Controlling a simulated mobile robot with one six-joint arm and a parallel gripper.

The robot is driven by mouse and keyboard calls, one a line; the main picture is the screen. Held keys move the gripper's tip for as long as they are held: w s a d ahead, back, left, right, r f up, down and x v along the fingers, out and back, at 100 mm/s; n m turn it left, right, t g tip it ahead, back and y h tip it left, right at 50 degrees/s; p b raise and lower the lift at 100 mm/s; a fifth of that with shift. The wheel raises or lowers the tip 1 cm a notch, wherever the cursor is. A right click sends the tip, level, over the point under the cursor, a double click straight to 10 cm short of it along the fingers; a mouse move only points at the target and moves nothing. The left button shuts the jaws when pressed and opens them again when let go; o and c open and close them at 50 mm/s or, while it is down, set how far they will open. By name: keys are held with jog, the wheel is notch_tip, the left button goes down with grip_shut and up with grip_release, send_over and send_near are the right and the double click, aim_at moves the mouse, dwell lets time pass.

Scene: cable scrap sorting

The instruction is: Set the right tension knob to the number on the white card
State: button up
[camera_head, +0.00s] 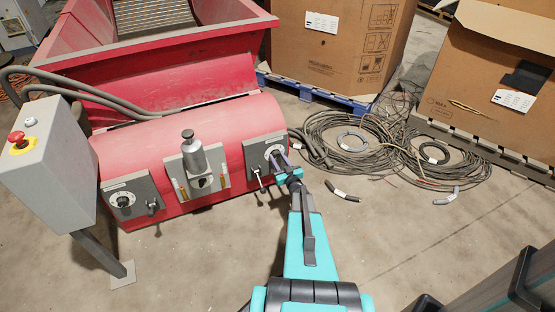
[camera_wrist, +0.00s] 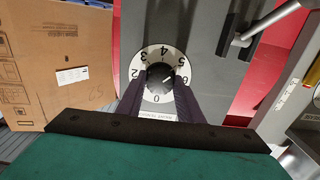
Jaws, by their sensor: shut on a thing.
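The right tension knob is a black knob (camera_wrist: 157,76) on a round white dial (camera_wrist: 152,53) with black numbers, fixed to a grey plate (camera_wrist: 200,25) on the red machine. In the wrist view the dial appears turned over, with 0 at the bottom. The knob's light mark seems to point up and right, near 5 or 6; I cannot tell exactly. My gripper (camera_wrist: 159,84) is shut on the knob, one dark finger on each side. In the head view my gripper (camera_head: 279,160) reaches the right plate and partly hides its dial (camera_head: 272,151). No white card with a readable number shows.
A left dial (camera_head: 122,199) sits on another plate, and a metal cylinder (camera_head: 194,155) stands between the plates. A lever (camera_wrist: 270,20) juts out beside the knob. A grey control box (camera_head: 45,160) is at left. Cable coils (camera_head: 350,145) and cardboard boxes (camera_head: 340,50) are at right.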

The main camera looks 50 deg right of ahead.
jog(key=o, duration=1.1)
jog(key=shift+w, duration=0.1)
jog(key=shift+c, duration=0.2)
jog(key=p+v, duration=0.1)
jog(key=v, duration=1.2)
jog(key=shift+s, duration=0.4)
jog(key=shift+w+a, duration=0.1)
jog(key=shift+a, duration=0.15)
